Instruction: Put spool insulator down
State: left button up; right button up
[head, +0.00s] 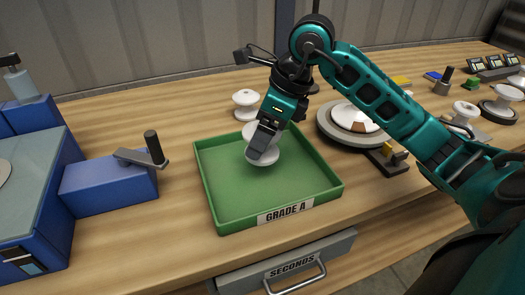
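A white spool insulator (268,159) is in the back half of the green tray (220,223) labelled GRADE A. My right gripper (264,140) comes down over it from above, with one grey finger across its near side. The gripper appears shut on the spool's waist; the far finger is hidden. The spool looks roughly upright, at or just above the tray floor; I cannot tell whether it touches. My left gripper is not in view.
Another white spool (246,103) stands behind the tray. A turntable with a white and brown insulator (352,117) is to the right. A blue machine (108,188) with a crank is at left. A SECONDS drawer (285,266) is below. The tray's front is bare.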

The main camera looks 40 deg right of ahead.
jog(key=shift+f, duration=2.1)
jog(key=shift+f+b, duration=0.2)
jog(key=shift+b, duration=0.2)
jog(key=o, duration=1.4)
jog(key=shift+r, duration=0.1)
